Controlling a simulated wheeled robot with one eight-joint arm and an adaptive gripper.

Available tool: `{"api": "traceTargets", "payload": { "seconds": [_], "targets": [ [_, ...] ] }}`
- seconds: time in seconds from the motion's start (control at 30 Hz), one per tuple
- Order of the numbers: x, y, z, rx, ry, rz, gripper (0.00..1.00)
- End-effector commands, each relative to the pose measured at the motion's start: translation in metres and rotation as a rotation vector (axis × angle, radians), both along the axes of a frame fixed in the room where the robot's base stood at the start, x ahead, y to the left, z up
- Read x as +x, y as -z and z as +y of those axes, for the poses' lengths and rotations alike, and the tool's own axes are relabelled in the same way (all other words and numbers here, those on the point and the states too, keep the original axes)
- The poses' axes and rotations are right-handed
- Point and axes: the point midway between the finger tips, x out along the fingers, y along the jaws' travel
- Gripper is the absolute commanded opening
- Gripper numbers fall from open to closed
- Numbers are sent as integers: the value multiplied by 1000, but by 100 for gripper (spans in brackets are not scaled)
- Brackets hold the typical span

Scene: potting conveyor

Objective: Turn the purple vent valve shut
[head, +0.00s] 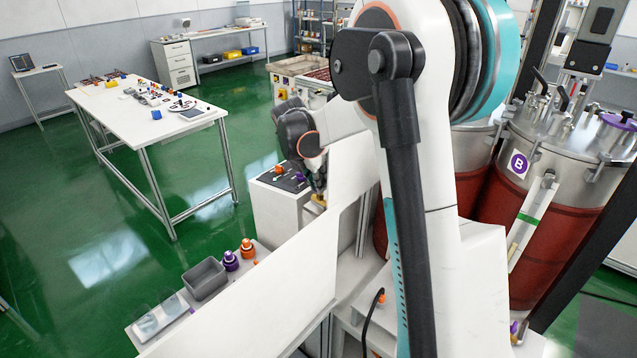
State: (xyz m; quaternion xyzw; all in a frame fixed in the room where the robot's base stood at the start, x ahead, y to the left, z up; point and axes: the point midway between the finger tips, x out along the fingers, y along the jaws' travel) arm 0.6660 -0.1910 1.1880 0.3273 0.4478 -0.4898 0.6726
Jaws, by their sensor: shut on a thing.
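The purple vent valve (300,177) shows as a small purple patch on the dark top panel of a white cabinet, left of centre in the head view. My gripper (318,187) points down at the right side of this panel, close beside the purple patch. Its fingers are shut on a part there, which looks to be the valve. They are small and partly hidden, so the exact grip and the valve's angle cannot be made out. A small yellow piece (318,200) shows at the fingertips. An orange knob (279,169) sits at the panel's far left.
A white wall panel (270,300) stands close in front of the cabinet. A shelf left of it holds a grey bin (205,279), a purple item (231,261) and an orange item (248,246). Steel tank B (540,130) stands at right.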

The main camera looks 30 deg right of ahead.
Motion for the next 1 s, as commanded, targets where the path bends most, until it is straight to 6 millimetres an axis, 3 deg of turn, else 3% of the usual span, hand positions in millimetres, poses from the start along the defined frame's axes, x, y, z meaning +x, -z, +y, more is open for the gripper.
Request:
{"api": "traceTargets", "payload": {
  "seconds": [0.6,0.63,0.7,1.0],
  "targets": [
    [-4,4,1,5,-35,6,0],
    [-4,4,1,5,-35,6,16],
    [-3,4,1,5,-35,6,29],
    [-2,2,0,2,-36,3,29]
  ]
}}
